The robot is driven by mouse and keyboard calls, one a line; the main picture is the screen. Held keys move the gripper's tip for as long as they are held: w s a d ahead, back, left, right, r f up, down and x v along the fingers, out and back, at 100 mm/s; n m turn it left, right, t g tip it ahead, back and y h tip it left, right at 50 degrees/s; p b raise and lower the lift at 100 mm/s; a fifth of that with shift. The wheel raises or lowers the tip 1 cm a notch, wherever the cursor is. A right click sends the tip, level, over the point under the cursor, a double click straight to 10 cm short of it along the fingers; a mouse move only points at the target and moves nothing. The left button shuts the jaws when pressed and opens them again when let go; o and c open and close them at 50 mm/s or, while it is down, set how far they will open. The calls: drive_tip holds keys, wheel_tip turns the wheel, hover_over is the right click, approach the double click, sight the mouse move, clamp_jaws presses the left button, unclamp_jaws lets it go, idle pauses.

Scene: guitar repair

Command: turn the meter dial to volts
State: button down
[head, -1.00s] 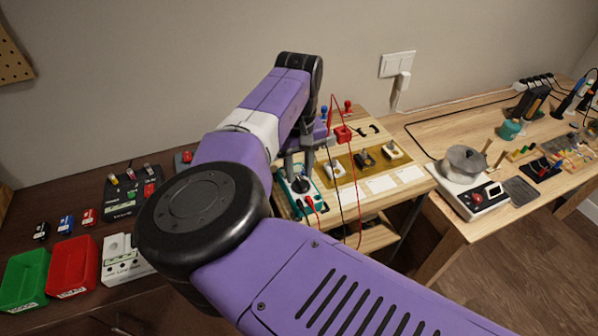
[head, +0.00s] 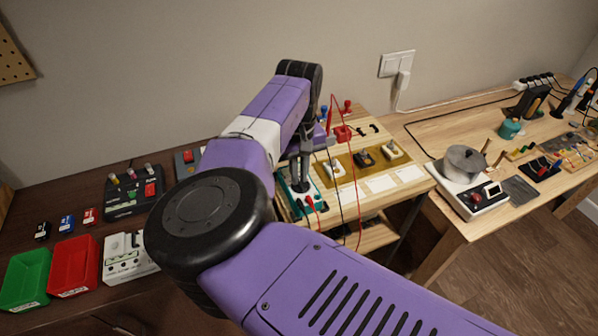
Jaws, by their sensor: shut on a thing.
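The meter (head: 289,206) is a green-edged unit with a pale face at the left end of the light wooden bench. Red and black leads run from its near end. My gripper (head: 300,186) points straight down over the meter and is shut on the dark dial (head: 301,187) on its face. The jaws hide most of the dial, so its pointer and markings cannot be read.
A tan mat (head: 345,170) with several small switch-like parts lies right of the meter. Red (head: 73,265) and green (head: 27,277) trays sit on the dark table at left. A pot (head: 463,162) stands on a scale-like device at right.

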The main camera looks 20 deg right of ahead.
drive_tip(key=shift+d+r+m+p, duration=0.25)
drive_tip(key=shift+m+p, duration=0.35)
drive_tip(key=shift+p, duration=1.55)
drive_tip(key=shift+a+f+m+p, duration=0.1)
drive_tip(key=shift+m+p, duration=0.4)
drive_tip(key=shift+p, duration=0.5)
drive_tip(key=shift+s+f+m+p, duration=0.1)
drive_tip(key=shift+m+p, duration=0.75)
drive_tip(key=shift+m, duration=1.35)
drive_tip(key=c, duration=1.5)
unclamp_jaws()
drive_tip(key=shift+r+b, duration=0.65)
drive_tip(key=shift+r, duration=3.25)
